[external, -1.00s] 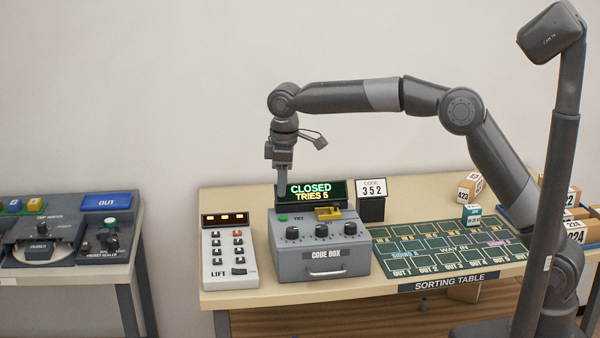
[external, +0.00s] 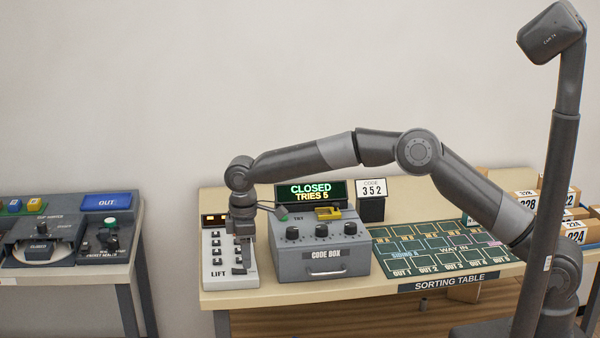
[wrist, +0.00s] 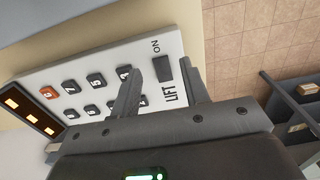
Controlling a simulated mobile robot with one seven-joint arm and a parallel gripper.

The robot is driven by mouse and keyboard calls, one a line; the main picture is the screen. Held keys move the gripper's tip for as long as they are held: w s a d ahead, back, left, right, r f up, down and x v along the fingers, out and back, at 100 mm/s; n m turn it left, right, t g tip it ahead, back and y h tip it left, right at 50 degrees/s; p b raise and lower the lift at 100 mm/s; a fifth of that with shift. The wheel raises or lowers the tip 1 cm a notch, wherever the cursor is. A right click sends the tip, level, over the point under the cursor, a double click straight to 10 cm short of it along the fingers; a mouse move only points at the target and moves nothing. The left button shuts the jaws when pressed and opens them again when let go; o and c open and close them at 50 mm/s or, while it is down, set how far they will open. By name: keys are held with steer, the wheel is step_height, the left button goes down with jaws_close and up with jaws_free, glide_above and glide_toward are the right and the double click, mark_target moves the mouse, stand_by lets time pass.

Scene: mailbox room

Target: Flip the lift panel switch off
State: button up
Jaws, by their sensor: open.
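The white lift panel (external: 219,283) stands at the left end of the table, marked LIFT, with several dark buttons and one orange button. It fills much of the wrist view (wrist: 170,44). Its dark switch (wrist: 162,68) sits by the word ON at the panel's end. My gripper (external: 240,268) points down over the switch end of the panel. In the wrist view my gripper (wrist: 160,67) is open and empty, with the switch seen between its fingertips. I cannot tell whether a finger touches it. The switch is mostly hidden in the external view.
The grey code box (external: 320,262) stands close to the right of my gripper, with its CLOSED display (external: 311,192) behind. A code card (external: 371,187) stands behind it. The green sorting mat (external: 440,248) lies further right. Another bench (external: 70,240) is at the left, across a gap.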

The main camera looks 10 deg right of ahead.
mark_target(239, 270)
steer(key=shift+f, duration=1.35)
steer(key=shift+c, duration=0.3)
jaws_close()
